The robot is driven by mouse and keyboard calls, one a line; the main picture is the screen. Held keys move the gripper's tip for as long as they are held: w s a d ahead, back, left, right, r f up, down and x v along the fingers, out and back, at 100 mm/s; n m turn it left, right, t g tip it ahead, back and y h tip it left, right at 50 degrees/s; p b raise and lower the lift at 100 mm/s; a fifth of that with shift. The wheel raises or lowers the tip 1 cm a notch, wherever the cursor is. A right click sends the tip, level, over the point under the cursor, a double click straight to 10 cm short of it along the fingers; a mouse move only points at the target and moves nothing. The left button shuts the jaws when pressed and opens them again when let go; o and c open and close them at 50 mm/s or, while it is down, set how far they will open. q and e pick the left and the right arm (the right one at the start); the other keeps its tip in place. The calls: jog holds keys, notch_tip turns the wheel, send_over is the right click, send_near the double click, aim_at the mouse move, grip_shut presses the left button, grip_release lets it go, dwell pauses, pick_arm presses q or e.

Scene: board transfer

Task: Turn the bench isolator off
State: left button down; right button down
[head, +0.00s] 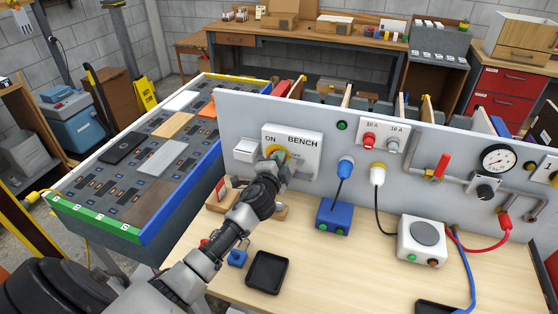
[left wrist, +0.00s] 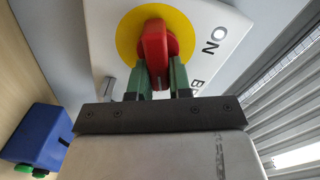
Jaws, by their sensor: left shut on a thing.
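The bench isolator is a white box (head: 309,150) marked ON and BENCH, fixed on the grey upright panel. In the left wrist view its red handle (left wrist: 154,50) stands in the middle of a yellow disc (left wrist: 126,37). The ON mark (left wrist: 214,40) lies to the right of the disc there. My left gripper (head: 277,161) is at the isolator's face in the head view. Its green fingers (left wrist: 157,80) are shut on the red handle, one on each side. In the head view the gripper hides much of the handle. My right gripper is not in view.
A white switch plate (head: 245,150) is left of the isolator. Below are a blue box (head: 334,217), a black tray (head: 267,272) and a small blue padlock-like item (head: 237,258) on the wooden bench (head: 345,280). Plugs, a gauge (head: 497,158) and pipes are on the panel to the right.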

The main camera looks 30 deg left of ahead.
pick_arm(q)
jog(key=shift+f+m, duration=0.2)
jog(key=shift+m, duration=0.9)
jog(key=shift+f+m, duration=0.15)
jog(key=shift+m, duration=0.95)
jog(key=c, duration=1)
grip_release()
jog(key=shift+c, duration=0.2)
jog(key=shift+s+d, duration=0.1)
jog(key=b+v, duration=0.2)
jog(key=v, duration=0.8)
jog(key=shift+s, duration=0.25)
jog(key=shift+d, duration=0.15)
